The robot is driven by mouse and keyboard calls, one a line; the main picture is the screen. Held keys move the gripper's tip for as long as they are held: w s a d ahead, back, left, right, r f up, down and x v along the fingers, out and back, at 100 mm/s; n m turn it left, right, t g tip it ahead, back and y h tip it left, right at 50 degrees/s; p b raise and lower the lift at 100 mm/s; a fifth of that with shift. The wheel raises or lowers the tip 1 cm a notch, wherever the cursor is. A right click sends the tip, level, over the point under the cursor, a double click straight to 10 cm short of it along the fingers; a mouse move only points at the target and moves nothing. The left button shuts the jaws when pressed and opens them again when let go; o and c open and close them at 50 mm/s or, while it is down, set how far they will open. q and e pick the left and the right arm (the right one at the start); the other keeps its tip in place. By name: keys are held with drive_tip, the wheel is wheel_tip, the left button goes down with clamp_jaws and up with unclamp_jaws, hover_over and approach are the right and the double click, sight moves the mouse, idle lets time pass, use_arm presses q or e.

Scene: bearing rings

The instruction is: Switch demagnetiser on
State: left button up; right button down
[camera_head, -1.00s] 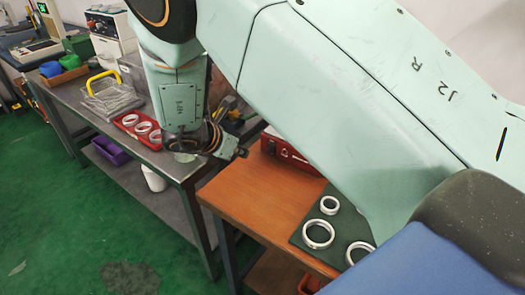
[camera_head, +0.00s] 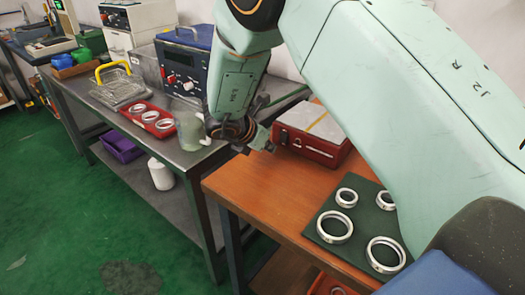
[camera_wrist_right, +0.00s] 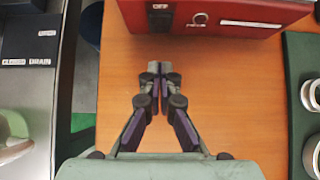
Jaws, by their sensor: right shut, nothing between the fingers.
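The demagnetiser looks to be the red box (camera_head: 312,147) with a pale top, on the wooden table beside my right gripper. My right gripper (camera_head: 271,148) is shut and empty, over the wood just in front of the box. In the wrist view its closed fingertips (camera_wrist_right: 160,68) point toward the switch, with a gap between. My left gripper is out of view.
Metal rings lie on a dark green mat (camera_head: 331,236) at the table's right. Bare wood lies between.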

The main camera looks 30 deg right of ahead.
sight(283, 140)
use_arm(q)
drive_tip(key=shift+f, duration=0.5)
use_arm(e)
drive_tip(key=shift+w+d+f, duration=0.1)
drive_tip(key=shift+w+d, duration=0.15)
drive_tip(key=shift+d, duration=0.4)
drive_tip(key=shift+w+d+f, duration=0.1)
drive_tip(key=shift+w+d, duration=0.15)
drive_tip(key=shift+d, duration=0.35)
drive_tip(key=shift+w+d+f, duration=0.1)
drive_tip(key=shift+w+d, duration=0.15)
drive_tip(key=shift+d, duration=0.4)
drive_tip(key=shift+d+b, duration=0.15)
drive_tip(key=shift+b, duration=0.15)
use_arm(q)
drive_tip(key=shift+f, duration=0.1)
use_arm(e)
drive_tip(key=shift+w, duration=0.1)
drive_tip(key=shift+r+p, duration=0.6)
drive_tip(key=shift+r, duration=0.25)
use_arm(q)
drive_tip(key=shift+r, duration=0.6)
use_arm(e)
drive_tip(key=shift+f, duration=0.1)
